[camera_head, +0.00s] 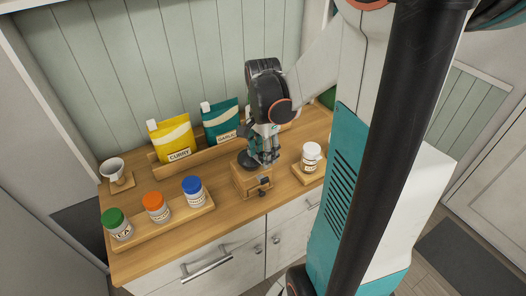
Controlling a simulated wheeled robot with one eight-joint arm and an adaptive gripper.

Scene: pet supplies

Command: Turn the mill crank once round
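The mill has a square wooden box (244,183) with a dark knob on its front, and it stands upright near the middle of the wooden counter. A dark round part (246,160) shows on top of the box. My gripper (265,158) points down at the top right of the mill, close against or just above it. The crank and its handle are hidden or too small to make out behind my gripper. The fingers are small and dark, and I cannot tell whether they are closed on anything.
Jars with green (117,224), orange (156,207) and blue (194,191) lids stand on a tray at front left. Yellow (173,139) and teal (221,122) pouches stand behind. A white cup (113,169) is far left. A white-lidded jar (311,156) stands right of the mill.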

